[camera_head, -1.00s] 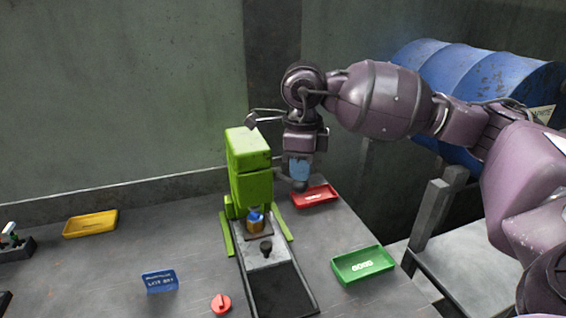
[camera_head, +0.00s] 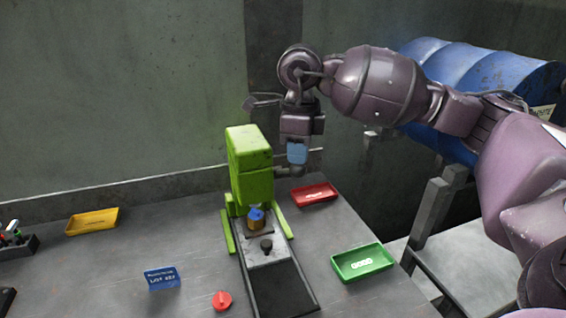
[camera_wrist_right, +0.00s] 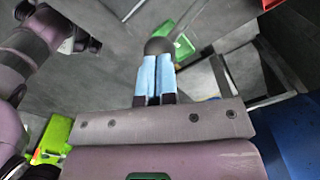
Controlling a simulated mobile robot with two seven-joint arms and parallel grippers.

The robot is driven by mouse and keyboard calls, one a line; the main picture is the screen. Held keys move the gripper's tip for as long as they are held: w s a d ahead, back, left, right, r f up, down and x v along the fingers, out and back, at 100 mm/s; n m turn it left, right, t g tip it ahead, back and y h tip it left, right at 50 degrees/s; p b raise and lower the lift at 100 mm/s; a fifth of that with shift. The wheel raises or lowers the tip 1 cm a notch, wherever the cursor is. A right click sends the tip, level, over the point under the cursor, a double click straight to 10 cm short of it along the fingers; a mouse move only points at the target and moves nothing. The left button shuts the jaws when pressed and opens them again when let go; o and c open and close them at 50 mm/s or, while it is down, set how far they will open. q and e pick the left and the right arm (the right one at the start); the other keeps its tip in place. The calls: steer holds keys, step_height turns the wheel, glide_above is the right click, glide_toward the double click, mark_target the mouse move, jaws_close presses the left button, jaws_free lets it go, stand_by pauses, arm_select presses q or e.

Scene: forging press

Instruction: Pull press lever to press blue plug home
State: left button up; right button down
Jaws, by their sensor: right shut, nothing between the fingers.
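The green press (camera_head: 250,165) stands on the grey table. The blue plug (camera_head: 257,214) sits at the top of a brass-coloured block (camera_head: 256,225) under the press head; how deep it sits is too small to tell. My right gripper (camera_head: 297,160) is shut just right of the press head, blue fingers pointing down. The grey press lever (camera_head: 287,173) shows beside the press, just below the fingertips. In the right wrist view, a dark round knob (camera_wrist_right: 158,45) lies at the tips of the shut blue fingers (camera_wrist_right: 155,75); contact is unclear. My left gripper is not in view.
A red tray (camera_head: 314,194) and a green tray (camera_head: 362,262) lie right of the press. A yellow tray (camera_head: 92,221), a blue sign (camera_head: 162,279) and a red knob (camera_head: 222,301) are to the left and front.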

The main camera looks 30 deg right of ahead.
steer(key=shift+w+d+r, duration=0.15)
steer(key=shift+w+r, duration=0.35)
steer(key=shift+r, duration=0.3)
step_height(320, 180, up, 6)
steer(key=p, duration=0.3)
stand_by(0.5)
stand_by(0.4)
